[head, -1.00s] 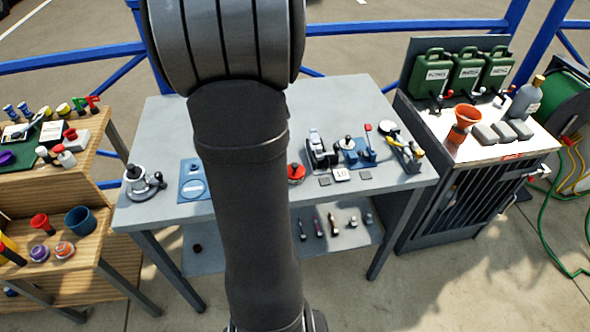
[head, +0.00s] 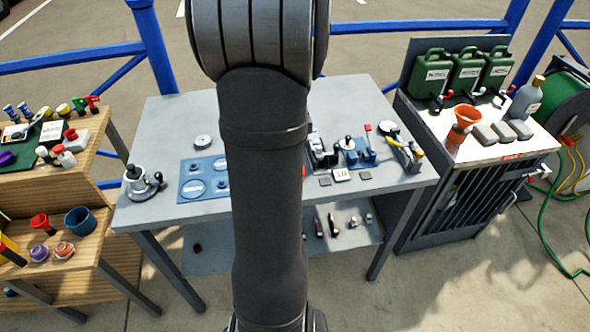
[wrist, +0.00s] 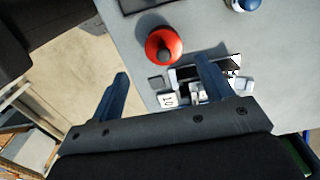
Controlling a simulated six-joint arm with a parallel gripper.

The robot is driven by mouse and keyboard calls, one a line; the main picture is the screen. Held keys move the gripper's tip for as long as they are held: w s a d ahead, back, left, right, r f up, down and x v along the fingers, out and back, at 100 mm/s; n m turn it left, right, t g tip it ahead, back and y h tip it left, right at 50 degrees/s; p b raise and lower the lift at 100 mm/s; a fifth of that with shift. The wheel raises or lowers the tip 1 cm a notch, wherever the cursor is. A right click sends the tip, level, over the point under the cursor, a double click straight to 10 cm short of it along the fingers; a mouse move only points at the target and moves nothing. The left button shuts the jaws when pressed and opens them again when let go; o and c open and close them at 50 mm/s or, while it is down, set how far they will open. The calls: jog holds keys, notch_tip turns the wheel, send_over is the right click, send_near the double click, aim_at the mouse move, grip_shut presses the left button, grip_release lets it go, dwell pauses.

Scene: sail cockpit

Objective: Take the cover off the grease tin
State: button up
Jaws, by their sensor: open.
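A round red cover with a dark knob (wrist: 161,46) shows in the wrist view, seen from above on the grey bench; I take it for the grease tin's cover. The tin's body below it is not clearly visible. My gripper (wrist: 161,76) is open and empty. Its two blue fingers point toward the red cover, which lies just past the fingertips and roughly between them, apart from both. In the head view my arm hides the gripper and all but a thin red sliver of this thing (head: 303,172).
A blue board with round markings (head: 190,187) and a grey disc (head: 203,141) lie on the bench (head: 160,120). A grey-white pot-like device (head: 138,182) stands at its left end. Small tools and blocks, including a block marked 10 (head: 342,175), crowd the right side.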

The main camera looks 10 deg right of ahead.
jog(key=shift+w+d+f, duration=0.1)
jog(key=shift+f, duration=1.5)
jog(key=shift+w+d+f, duration=0.1)
jog(key=shift+f, duration=1.45)
grip_shut()
